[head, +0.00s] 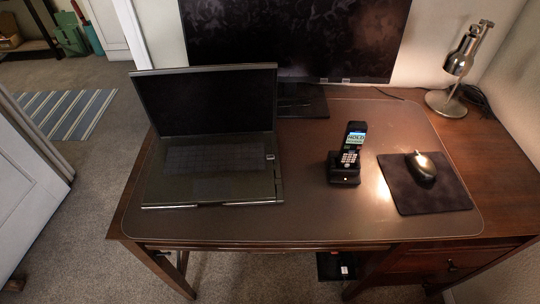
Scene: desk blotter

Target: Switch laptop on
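An open dark laptop (213,188) stands on the left part of the desk blotter (310,215). Its screen (207,103) is tilted back and black. Its keyboard faces the front edge of the desk. A small light-coloured spot (270,157) shows at the upper right of the keyboard deck; I cannot tell what it is. Neither of my grippers is in the head view.
A large dark monitor (300,38) stands behind the laptop. A cordless phone (351,150) in its dock, a mouse (421,165) on a dark pad (430,198), and a metal lamp (461,65) are to the right. Blotter between laptop and phone is clear.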

